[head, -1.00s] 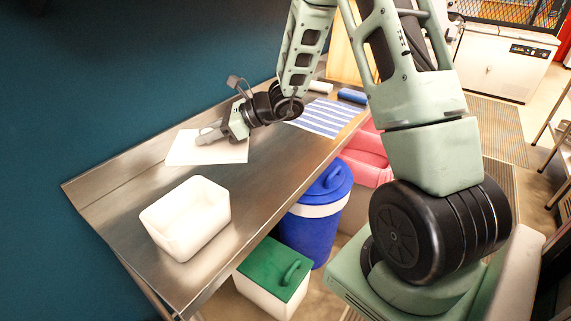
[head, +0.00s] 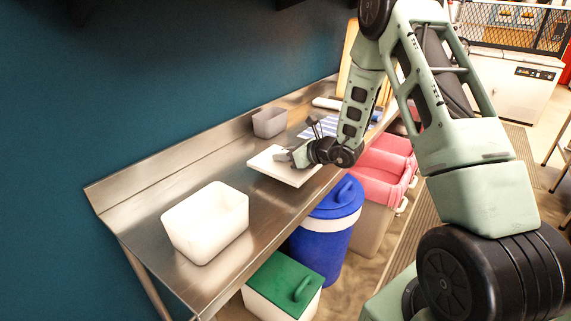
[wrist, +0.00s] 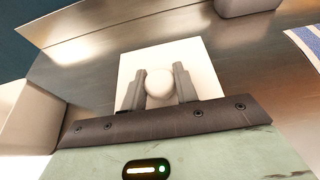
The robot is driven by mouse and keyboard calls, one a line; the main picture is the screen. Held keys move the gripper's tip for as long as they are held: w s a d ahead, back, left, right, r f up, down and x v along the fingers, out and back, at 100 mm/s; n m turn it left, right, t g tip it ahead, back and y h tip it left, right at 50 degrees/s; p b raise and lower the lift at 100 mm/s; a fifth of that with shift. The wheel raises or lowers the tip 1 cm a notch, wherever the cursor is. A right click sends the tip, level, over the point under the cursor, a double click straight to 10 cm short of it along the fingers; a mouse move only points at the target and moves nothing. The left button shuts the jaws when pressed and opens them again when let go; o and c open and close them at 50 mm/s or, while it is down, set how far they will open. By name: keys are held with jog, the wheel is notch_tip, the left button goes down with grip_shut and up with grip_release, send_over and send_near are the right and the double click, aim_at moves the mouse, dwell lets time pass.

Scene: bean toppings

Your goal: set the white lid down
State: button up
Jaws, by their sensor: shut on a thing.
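The white lid (head: 268,165) is a flat square plate with a round knob (wrist: 159,83). My gripper (head: 287,156) is shut on the knob, with one finger on each side of it in the wrist view (wrist: 159,88). The lid is roughly level at the steel counter (head: 165,200), near its front edge. I cannot tell whether its underside touches the counter. The fingers and wrist hide part of the lid in the head view.
An open white tub (head: 205,225) stands nearer on the counter. A grey container (head: 269,122) stands by the wall, and a striped cloth (head: 310,131) lies farther along. Blue (head: 327,215), green-lidded (head: 285,285) and pink (head: 385,165) bins stand below. Counter between tub and lid is clear.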

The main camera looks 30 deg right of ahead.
aim_at(285, 163)
jog(key=shift+f, duration=1.8)
jog(key=shift+f, duration=0.2)
jog(key=o, duration=1)
jog(key=shift+c, duration=0.2)
jog(key=shift+r, duration=0.1)
